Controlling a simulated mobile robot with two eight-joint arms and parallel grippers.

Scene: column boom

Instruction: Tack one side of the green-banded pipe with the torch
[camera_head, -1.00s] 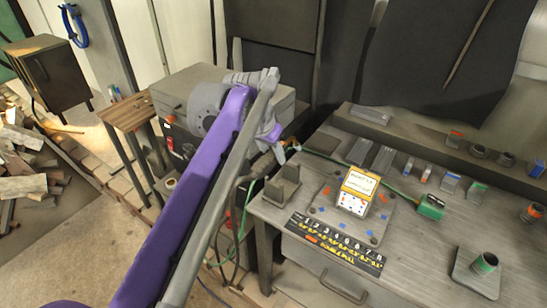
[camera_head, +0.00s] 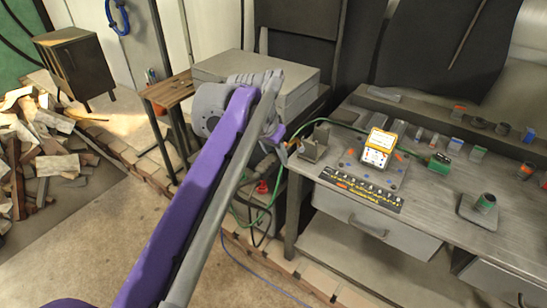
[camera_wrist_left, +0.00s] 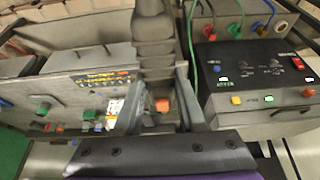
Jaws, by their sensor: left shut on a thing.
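In the left wrist view my left gripper (camera_wrist_left: 158,112) is shut on a dark grey body, seemingly the torch (camera_wrist_left: 153,40), with an orange part between the fingers. In the head view the arm mostly hides the torch. My right gripper is not in view.
A grey two-post holder (camera_head: 313,145), a yellow-framed meter (camera_head: 378,148) and a green clamp block (camera_head: 440,163) stand on the bench (camera_head: 430,205). Cables hang by its left end. The welding machine's panel (camera_wrist_left: 262,78) fills the right of the wrist view.

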